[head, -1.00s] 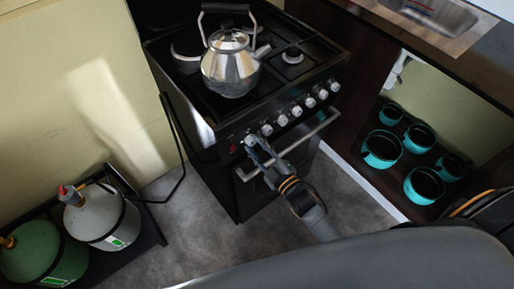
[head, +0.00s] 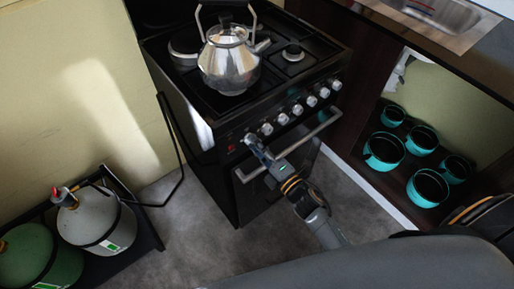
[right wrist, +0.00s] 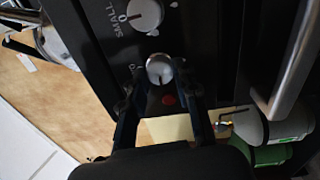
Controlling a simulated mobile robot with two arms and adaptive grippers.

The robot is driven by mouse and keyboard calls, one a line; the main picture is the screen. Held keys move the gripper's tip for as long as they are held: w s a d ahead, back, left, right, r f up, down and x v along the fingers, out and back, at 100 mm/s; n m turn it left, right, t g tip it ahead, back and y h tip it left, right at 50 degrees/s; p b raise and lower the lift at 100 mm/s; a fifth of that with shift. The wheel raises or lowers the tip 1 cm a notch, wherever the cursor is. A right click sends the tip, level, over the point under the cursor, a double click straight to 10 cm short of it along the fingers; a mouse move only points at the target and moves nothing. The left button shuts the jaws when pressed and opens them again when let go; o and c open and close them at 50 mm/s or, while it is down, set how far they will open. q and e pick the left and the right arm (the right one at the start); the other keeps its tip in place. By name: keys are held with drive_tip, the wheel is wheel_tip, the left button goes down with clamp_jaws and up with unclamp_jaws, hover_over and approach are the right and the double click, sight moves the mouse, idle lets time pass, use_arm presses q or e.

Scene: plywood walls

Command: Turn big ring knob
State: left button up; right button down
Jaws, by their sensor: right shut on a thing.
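The black stove (head: 205,150) has a row of several silver knobs along its front. My right gripper (head: 254,143) is at the left end of that row. In the right wrist view its two dark fingers (right wrist: 160,82) stand on either side of a silver knob (right wrist: 159,68) and are shut on it. The print by this knob is mostly hidden, so I cannot read which ring it serves. The neighbouring knob (right wrist: 145,15) has the word SMALL and a 0 beside it. My left gripper is not in view.
A steel kettle (head: 229,62) stands on the hob. The oven handle (head: 290,147) runs just below the knobs. A grey gas bottle (head: 95,222) and a green one (head: 35,255) stand at lower left. Teal pots (head: 384,150) sit on a shelf at right.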

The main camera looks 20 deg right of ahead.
drive_tip(key=shift+f+n, duration=0.1)
drive_tip(key=shift+n, duration=0.5)
drive_tip(key=c, duration=1)
unclamp_jaws()
drive_tip(key=v, duration=1.2)
clamp_jaws()
